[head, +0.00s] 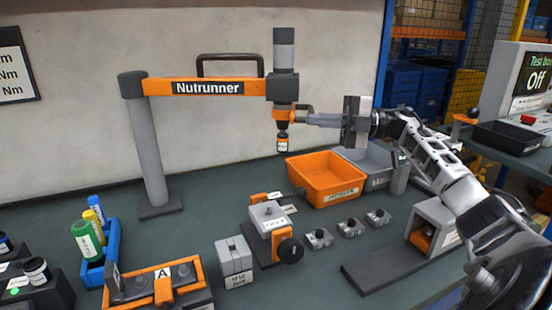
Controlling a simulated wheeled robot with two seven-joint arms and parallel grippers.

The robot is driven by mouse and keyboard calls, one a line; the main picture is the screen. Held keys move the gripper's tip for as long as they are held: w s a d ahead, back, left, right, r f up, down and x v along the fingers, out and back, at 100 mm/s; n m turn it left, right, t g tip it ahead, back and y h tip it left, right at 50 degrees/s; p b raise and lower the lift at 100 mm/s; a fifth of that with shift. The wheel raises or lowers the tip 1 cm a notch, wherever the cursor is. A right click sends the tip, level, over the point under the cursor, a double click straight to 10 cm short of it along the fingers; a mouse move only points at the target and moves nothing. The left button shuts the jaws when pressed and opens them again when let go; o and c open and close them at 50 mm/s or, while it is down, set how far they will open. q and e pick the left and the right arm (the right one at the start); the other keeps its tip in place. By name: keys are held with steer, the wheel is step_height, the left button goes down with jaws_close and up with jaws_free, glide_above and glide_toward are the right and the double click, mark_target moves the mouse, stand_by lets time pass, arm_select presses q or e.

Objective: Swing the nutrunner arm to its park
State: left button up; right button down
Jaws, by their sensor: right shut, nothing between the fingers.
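The nutrunner arm (205,87) is an orange beam labelled "Nutrunner" on a grey post (149,150) at the left. It reaches right across the bench and has a black loop handle (229,57) on top. Its grey and orange tool (284,85) hangs upright at the right end, its tip above the bench. My right gripper (312,119) comes in from the right, shut and empty, its fingertips just right of the tool's lower part. Whether the fingers touch the tool cannot be told. No park place can be made out. My left gripper is not in view.
An orange bin (326,179) and a grey bin (366,160) stand below my right gripper. A fixture with a black knob (290,250), several small blocks and a dark plate (385,271) stand in front. Bottles in a blue rack (112,240) are at left.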

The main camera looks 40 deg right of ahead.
arm_select(q)
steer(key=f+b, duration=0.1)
steer(key=b, duration=0.1)
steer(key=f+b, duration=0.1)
steer(key=b, duration=0.2)
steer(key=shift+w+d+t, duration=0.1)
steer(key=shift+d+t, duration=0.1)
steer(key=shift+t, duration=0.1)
arm_select(e)
steer(key=s+a+r, duration=0.9)
steer(key=a+r, duration=0.1)
steer(key=r, duration=0.3)
steer(key=shift+s+a, duration=0.15)
steer(key=shift+s, duration=0.1)
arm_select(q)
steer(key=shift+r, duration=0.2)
arm_select(e)
steer(key=shift+r, duration=0.1)
